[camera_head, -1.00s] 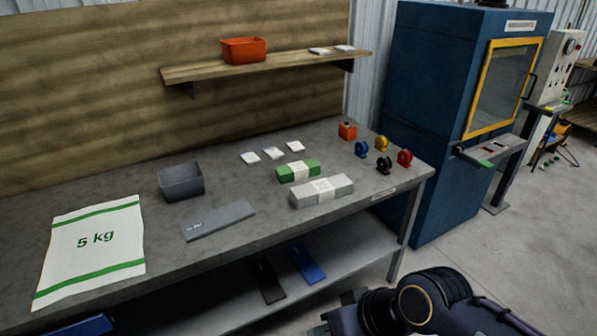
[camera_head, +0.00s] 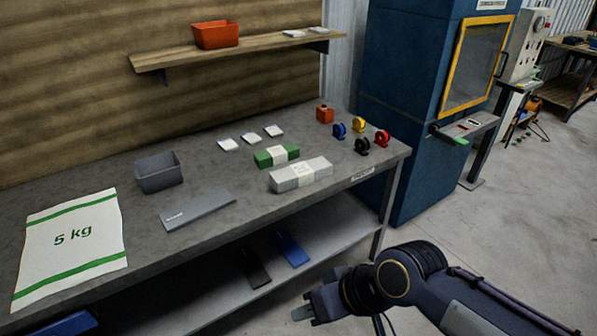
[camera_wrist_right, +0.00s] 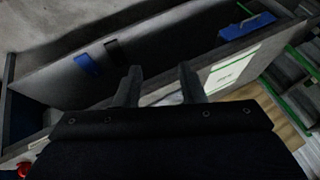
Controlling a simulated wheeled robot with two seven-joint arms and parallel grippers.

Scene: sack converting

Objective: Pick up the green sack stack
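The green sack stack (camera_head: 264,160) lies on the grey table, a small green bundle with a white band around it. A larger white-grey banded stack (camera_head: 289,179) lies just in front of it. My right gripper (camera_head: 303,312) is low in front of the table, well short of the green stack. In the right wrist view its two fingers (camera_wrist_right: 157,84) stand apart with nothing held between them. My left gripper is in neither view.
On the table (camera_head: 218,179) are a 5 kg sack (camera_head: 72,238), a grey bin (camera_head: 160,173), a grey flat piece (camera_head: 197,210), small white pads and several coloured rolls. A lower shelf (camera_head: 320,228) holds dark and blue pieces. A blue cabinet (camera_head: 408,110) stands at the right.

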